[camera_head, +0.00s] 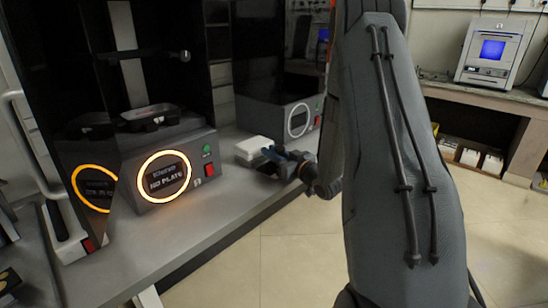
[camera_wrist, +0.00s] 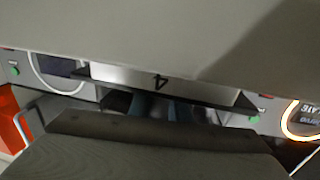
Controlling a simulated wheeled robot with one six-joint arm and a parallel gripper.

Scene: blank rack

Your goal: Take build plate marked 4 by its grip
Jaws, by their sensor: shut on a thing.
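The build plate marked 4 shows in the wrist view as a pale strip (camera_wrist: 130,77) with a dark 4 that reads upside down, below a broad grey surface that fills the top. My gripper (camera_wrist: 172,110) is shut on the plate's grip, just below the number; the grip itself is mostly hidden by the fingers and my wrist. In the head view my gripper (camera_head: 270,157) is low over the bench, right of the left printer, with a pale slab (camera_head: 250,146) at its fingertips, which looks like the same plate. I cannot tell whether it touches the bench.
The left printer (camera_head: 170,160) has a lit orange ring and a screen reading NO PLATE, with a dark tray (camera_head: 150,117) above. A second printer (camera_head: 275,110) with a white ring stands behind the gripper. Bare bench (camera_head: 215,205) lies in front; open floor is to the right.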

